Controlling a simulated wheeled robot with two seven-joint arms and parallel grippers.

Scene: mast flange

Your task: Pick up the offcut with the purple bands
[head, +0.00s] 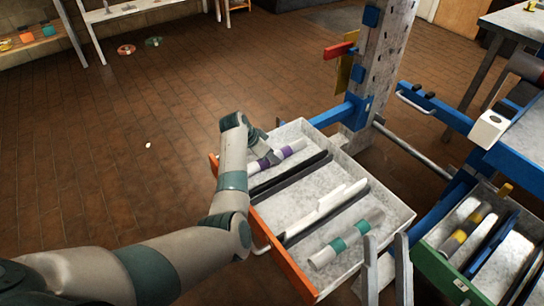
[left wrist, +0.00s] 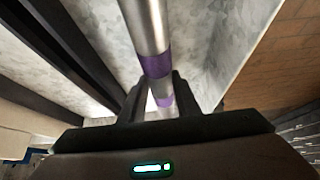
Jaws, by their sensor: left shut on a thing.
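The offcut with purple bands (head: 288,151) is a pale grey tube at the far end of an orange-fronted tray (head: 262,225). It shows up close in the left wrist view (left wrist: 148,28), with two purple bands. My left gripper (head: 268,155) reaches down over the tray, and its fingers (left wrist: 155,98) are shut around the tube near the bands. The gripper hides part of the tube in the head view. My right gripper (head: 387,265) shows as two grey fingers pointing up at the tray's near right side, apart and with nothing between them.
Dark dividers (head: 290,174) split the tray. White strips (head: 328,205) and a teal-banded tube (head: 345,240) lie in it. A green-fronted tray (head: 440,274) with yellow-banded pieces is at right. A grey mast (head: 383,50) stands behind. Open brown floor (head: 120,150) is at left.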

